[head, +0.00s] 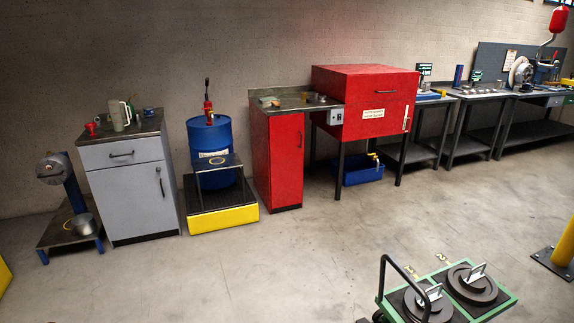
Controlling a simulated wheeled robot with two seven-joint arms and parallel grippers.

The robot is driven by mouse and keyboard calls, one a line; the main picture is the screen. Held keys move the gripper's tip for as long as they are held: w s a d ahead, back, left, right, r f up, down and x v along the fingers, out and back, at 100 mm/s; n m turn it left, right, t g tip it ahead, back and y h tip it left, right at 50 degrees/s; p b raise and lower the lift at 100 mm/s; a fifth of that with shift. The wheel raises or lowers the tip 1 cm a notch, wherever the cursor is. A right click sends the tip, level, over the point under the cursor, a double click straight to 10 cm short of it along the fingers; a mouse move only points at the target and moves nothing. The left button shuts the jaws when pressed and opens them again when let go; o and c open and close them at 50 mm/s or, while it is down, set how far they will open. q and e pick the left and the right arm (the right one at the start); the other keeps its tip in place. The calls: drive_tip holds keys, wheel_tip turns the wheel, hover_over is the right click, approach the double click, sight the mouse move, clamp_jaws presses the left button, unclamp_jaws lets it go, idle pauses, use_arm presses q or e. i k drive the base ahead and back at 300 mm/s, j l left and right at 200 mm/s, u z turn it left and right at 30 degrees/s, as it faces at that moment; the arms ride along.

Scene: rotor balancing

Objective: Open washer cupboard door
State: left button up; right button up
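A red cupboard (284,165) stands against the back wall, left of a large red box-shaped unit (366,95) on legs. Its front door (287,160) looks shut and has a dark vertical handle (300,139) near its right edge. A worktop (290,103) with a few small items lies on top of it. The red unit carries a white label (373,113) too small to read surely, a front handle and a grey switch box. Neither of my grippers is in view.
A blue drum (211,143) on a yellow-edged platform (222,217) and a grey cabinet (128,190) stand left. A blue bin (360,170) sits under the red unit. A green cart (448,290) and yellow post (556,250) are near right. Middle floor is clear.

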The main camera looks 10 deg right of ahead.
sight(286, 131)
drive_tip(key=i+z, duration=0.4)
drive_tip(key=i, duration=3.7)
